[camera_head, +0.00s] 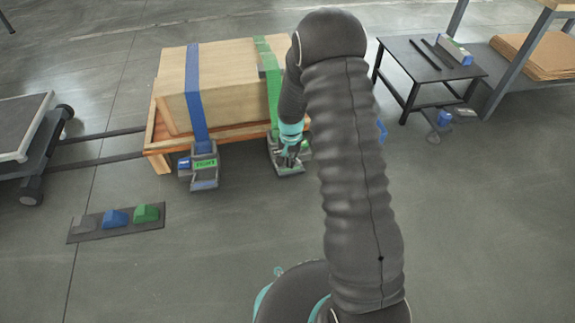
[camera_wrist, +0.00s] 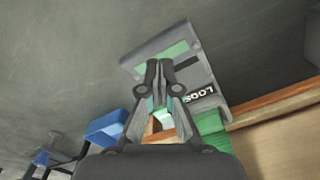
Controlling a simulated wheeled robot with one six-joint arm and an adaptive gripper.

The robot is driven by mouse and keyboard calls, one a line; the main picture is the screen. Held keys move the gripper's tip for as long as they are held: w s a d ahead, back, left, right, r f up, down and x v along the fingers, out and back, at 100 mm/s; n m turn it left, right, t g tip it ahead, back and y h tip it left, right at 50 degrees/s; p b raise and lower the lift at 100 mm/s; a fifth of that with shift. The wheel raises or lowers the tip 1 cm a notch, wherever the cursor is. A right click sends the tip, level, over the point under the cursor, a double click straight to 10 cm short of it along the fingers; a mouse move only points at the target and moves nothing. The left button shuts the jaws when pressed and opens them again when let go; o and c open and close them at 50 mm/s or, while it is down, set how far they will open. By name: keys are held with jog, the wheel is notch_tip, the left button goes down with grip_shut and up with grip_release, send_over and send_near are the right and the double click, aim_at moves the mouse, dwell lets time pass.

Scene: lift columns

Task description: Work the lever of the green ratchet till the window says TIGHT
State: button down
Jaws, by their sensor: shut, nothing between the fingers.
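The green ratchet (camera_head: 290,170) sits on the floor side of the crate, at the foot of the green strap (camera_head: 272,88). In the wrist view its grey body (camera_wrist: 203,72) fills the upper middle, with a green patch on it. In the head view my gripper (camera_head: 288,153) covers part of the ratchet. The lever cannot be clearly told apart from the body.
A wooden crate (camera_head: 228,84) stands on a pallet (camera_head: 155,150). The blue strap (camera_head: 193,85) leads to another ratchet (camera_head: 204,178) whose green window seems to read TIGHT. A floor plate (camera_head: 115,229) bears coloured blocks. A black table (camera_head: 415,62) stands at right.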

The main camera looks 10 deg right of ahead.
aim_at(291, 170)
jog(key=shift+f, duration=0.1)
jog(key=shift+f+b, duration=1.7)
jog(key=shift+f, duration=1.25)
jog(key=shift+r+p, duration=1.8)
jog(key=shift+r, duration=1.3)
jog(key=shift+f, duration=0.15)
